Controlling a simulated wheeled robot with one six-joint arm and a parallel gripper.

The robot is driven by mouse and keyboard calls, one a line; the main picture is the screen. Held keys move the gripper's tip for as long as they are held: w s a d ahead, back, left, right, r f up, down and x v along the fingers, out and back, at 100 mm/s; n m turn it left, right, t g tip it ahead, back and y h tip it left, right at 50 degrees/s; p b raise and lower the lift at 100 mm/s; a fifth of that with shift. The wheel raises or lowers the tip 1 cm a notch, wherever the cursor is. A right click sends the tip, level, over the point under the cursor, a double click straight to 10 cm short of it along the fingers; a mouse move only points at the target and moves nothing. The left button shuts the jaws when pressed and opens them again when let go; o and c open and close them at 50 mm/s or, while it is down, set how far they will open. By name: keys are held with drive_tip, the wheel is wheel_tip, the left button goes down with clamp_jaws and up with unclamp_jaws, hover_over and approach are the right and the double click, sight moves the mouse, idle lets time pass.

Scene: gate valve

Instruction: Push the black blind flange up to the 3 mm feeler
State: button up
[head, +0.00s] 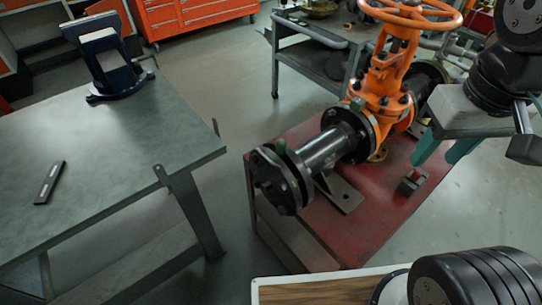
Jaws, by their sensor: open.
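The black blind flange (268,182) is at the near left end of the steel pipe (326,148), in front of the pipe's black end flange (298,172). A green tab (281,147), perhaps the feeler, sticks up at the top between the two flanges. I cannot tell whether the blind flange touches it. My gripper (435,161) is at the right, with its two teal fingers apart and nothing seen between them. It is well to the right of the blind flange, beyond the pipe.
The orange gate valve (385,85) with its handwheel stands on the red bench (395,213). The green-grey table (100,150) at left carries a vise (105,60) and a dark bar (49,182). Floor shows between them.

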drive_tip(key=c, duration=0.5)
drive_tip(key=shift+a, duration=0.35)
clamp_jaws()
drive_tip(key=w+a+f+n+t+h, duration=0.15)
drive_tip(key=a+f+n+h, duration=0.25)
drive_tip(key=a+f+n, duration=0.9)
drive_tip(key=w+a+f+n+t+h, duration=0.15)
drive_tip(key=a+f+n+h, duration=0.45)
drive_tip(key=a, duration=1)
drive_tip(key=n+t+y, duration=0.1)
drive_tip(key=n+y, duration=0.1)
drive_tip(key=n, duration=0.4)
approach(279, 195)
wheel_tip(279, 195, down, 4)
drive_tip(key=shift+w+d+r, duration=0.1)
drive_tip(key=shift+w+d, duration=0.5)
drive_tip(key=shift+d, duration=0.3)
drive_tip(key=shift+w+d+r, duration=0.1)
drive_tip(key=shift+w+d, duration=0.55)
drive_tip(key=shift+d, duration=0.3)
